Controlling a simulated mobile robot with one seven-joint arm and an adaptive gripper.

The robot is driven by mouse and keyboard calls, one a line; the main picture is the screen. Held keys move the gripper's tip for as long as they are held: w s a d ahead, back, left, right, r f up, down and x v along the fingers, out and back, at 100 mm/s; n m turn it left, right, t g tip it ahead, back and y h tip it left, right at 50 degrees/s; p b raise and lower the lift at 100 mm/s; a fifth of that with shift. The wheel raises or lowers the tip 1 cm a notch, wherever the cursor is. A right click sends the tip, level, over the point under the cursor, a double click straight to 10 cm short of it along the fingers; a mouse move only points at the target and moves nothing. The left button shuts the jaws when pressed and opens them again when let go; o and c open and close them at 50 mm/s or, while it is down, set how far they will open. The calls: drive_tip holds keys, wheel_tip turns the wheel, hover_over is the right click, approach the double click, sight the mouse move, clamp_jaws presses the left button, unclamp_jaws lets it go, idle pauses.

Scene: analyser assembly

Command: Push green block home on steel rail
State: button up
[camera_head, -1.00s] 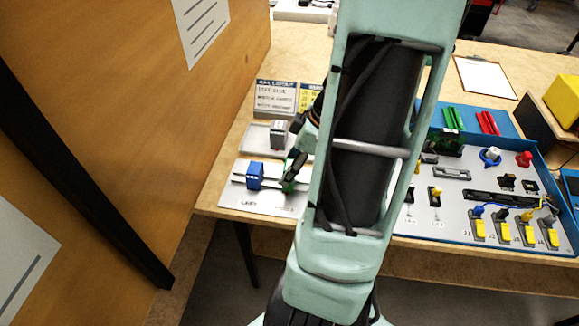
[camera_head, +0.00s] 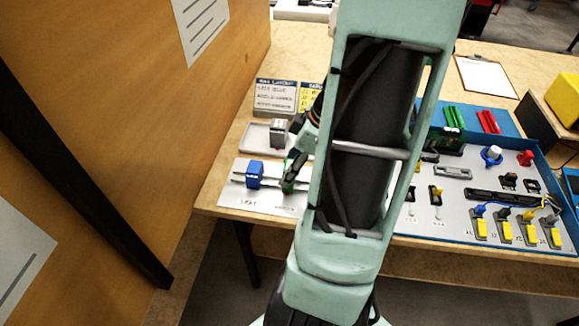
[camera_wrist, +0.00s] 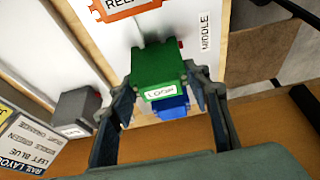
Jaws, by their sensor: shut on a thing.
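The green block (camera_wrist: 158,72), labelled LOOP, sits between the fingers of my gripper (camera_wrist: 165,105) in the wrist view. The gripper is shut on it. In the head view the green block (camera_head: 288,186) shows only partly beside my gripper (camera_head: 296,168), at the rail. The blue block (camera_head: 255,175) stands on the steel rail (camera_head: 238,178) to the left of the green one; it also shows behind the green block in the wrist view (camera_wrist: 172,106). The rail's right part is hidden by my arm. Whether the green block is fully seated cannot be told.
A grey block (camera_head: 278,132) stands on a tray (camera_head: 256,137) behind the rail. Layout signs (camera_head: 275,96) stand farther back. A blue-edged panel (camera_head: 470,243) with switches and connectors lies right of my arm. A wooden wall (camera_head: 120,110) rises at the left.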

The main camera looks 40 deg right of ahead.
drive_tip(key=shift+f, duration=0.15)
drive_tip(key=o, duration=1.6)
drive_tip(key=shift+r+p, duration=1.75)
drive_tip(key=shift+r, duration=1.8)
